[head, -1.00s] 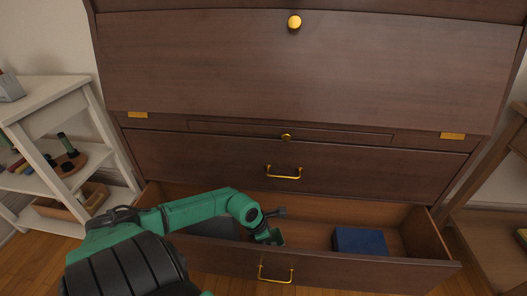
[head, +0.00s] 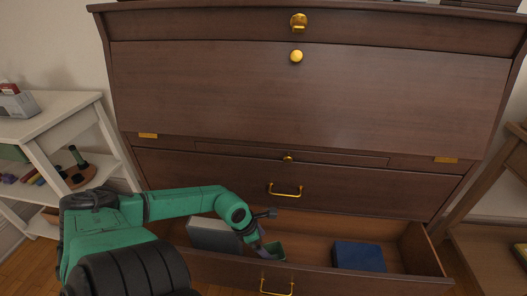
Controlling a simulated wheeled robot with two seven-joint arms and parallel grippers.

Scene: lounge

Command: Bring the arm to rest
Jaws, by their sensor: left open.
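My left arm comes in from the left, green and black. My left gripper (head: 268,249) is open, pointing down over the open bottom drawer (head: 310,277) of the dark wooden desk (head: 310,90). Its fingertips are small in the picture and partly hidden by the wrist and the drawer front. A grey box-like object (head: 213,236) lies in the drawer just left of the gripper, partly behind my arm. A blue box (head: 358,256) lies in the drawer to the right, apart from the gripper. My right gripper is not in view.
A white shelf (head: 62,122) with several small objects stands at the left. A brown wooden shelf (head: 487,187) stands at the right. The drawer front has a brass handle (head: 276,287). The space in front of the desk's upper panels is clear.

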